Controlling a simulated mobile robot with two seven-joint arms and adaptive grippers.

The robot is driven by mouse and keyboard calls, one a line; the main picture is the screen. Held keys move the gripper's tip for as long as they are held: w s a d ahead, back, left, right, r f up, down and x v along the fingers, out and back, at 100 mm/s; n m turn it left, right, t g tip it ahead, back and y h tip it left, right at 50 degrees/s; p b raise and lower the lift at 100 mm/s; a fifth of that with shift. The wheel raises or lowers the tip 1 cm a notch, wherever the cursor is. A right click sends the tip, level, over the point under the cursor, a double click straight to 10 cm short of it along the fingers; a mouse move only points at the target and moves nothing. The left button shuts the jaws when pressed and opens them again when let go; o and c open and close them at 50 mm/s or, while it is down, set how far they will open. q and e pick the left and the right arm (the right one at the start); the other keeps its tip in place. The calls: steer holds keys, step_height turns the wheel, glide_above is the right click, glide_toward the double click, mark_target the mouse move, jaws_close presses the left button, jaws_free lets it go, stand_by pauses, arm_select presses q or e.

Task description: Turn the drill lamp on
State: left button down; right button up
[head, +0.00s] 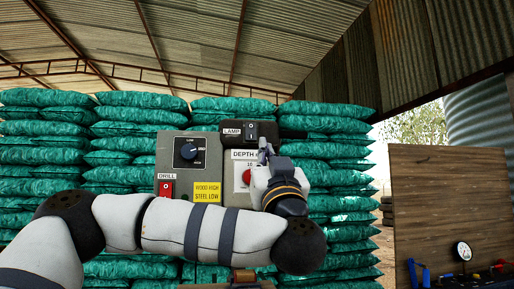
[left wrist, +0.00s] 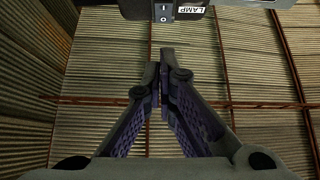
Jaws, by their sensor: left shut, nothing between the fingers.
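The lamp switch (head: 251,130) is a rocker in a dark box labelled LAMP at the top of the grey drill panel. It also shows in the left wrist view (left wrist: 163,12) at the top edge, with I and O marks; its position is too small to tell. My left gripper (head: 265,148) is shut and empty, its fingertips just below and right of the switch in the head view. In the left wrist view the closed fingertips (left wrist: 165,50) point toward the switch, with a gap showing between. My right gripper is not in view.
The panel also holds a dark knob (head: 188,152), a red DRILL switch (head: 166,188) and a red button (head: 246,177) close to my left gripper. Green sacks (head: 60,140) are stacked behind. A wooden board (head: 450,205) stands at the right with tools before it.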

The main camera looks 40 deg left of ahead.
arm_select(q)
steer(key=shift+a+r, duration=0.1)
glide_toward(253, 127)
step_height(253, 127, up, 3)
steer(key=shift+w+a+f, duration=0.25)
steer(key=shift+w+a, duration=0.8)
steer(key=shift+a, duration=0.05)
steer(key=shift+w+a, duration=0.15)
steer(key=shift+a, duration=0.05)
steer(key=shift+r, duration=0.1)
